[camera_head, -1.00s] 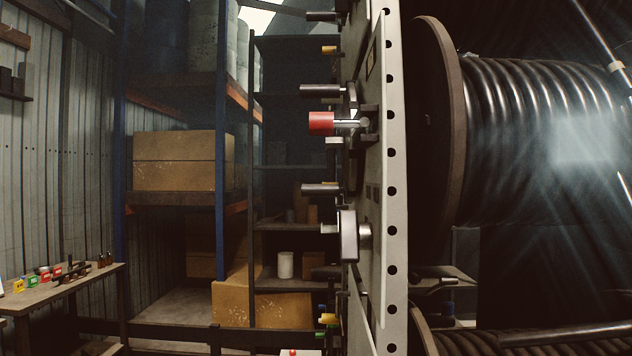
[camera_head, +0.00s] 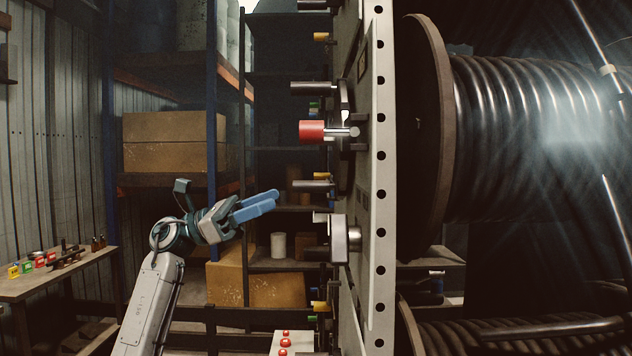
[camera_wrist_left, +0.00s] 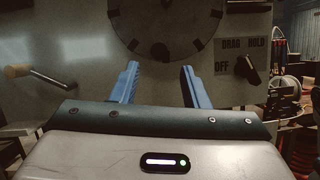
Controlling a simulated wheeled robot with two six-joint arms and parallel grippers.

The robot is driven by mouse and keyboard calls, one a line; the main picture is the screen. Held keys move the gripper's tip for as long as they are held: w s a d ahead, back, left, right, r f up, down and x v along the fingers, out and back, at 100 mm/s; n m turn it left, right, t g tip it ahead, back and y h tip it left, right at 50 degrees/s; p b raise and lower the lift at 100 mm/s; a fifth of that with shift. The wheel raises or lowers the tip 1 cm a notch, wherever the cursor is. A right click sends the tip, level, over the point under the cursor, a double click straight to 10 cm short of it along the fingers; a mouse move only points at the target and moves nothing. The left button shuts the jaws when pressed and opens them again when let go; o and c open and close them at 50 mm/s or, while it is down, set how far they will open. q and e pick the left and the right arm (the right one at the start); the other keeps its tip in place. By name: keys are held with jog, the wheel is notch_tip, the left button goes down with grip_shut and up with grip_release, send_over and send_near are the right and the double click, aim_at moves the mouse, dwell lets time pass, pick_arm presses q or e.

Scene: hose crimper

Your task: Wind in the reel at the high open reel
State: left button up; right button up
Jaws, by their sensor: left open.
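The high reel (camera_head: 530,140) is a large drum wound with dark hose, with a brown-rimmed flange (camera_head: 436,120), right of the pale upright panel (camera_head: 367,250). A red cylindrical handle (camera_head: 312,131) sticks out left from a metal shaft on the panel's edge. My left gripper (camera_head: 276,199) has blue fingers, is open and empty, and points right toward the panel, below and left of the red handle. In the left wrist view, its fingers (camera_wrist_left: 160,72) stand apart before a panel with a dark round disc (camera_wrist_left: 160,25). A knob (camera_wrist_left: 248,70) there is marked DRAG, HOLD and OFF.
Other dark handles (camera_head: 312,88) and a metal block (camera_head: 340,238) also jut from the panel. A wooden-handled crank (camera_wrist_left: 18,71) shows in the left wrist view. Shelving with cardboard boxes (camera_head: 175,140) stands behind my arm. A bench (camera_head: 50,275) with small items is at left.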

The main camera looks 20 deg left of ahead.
aim_at(316, 182)
pick_arm(q)
jog(key=p+x, duration=0.5)
jog(key=x, duration=0.4)
jog(key=shift+w+d+r, duration=0.1)
jog(key=shift+d+r, duration=0.15)
jog(key=shift+d, duration=0.05)
jog(key=shift+w+d, duration=0.2)
jog(key=shift+d, duration=0.3)
grip_shut()
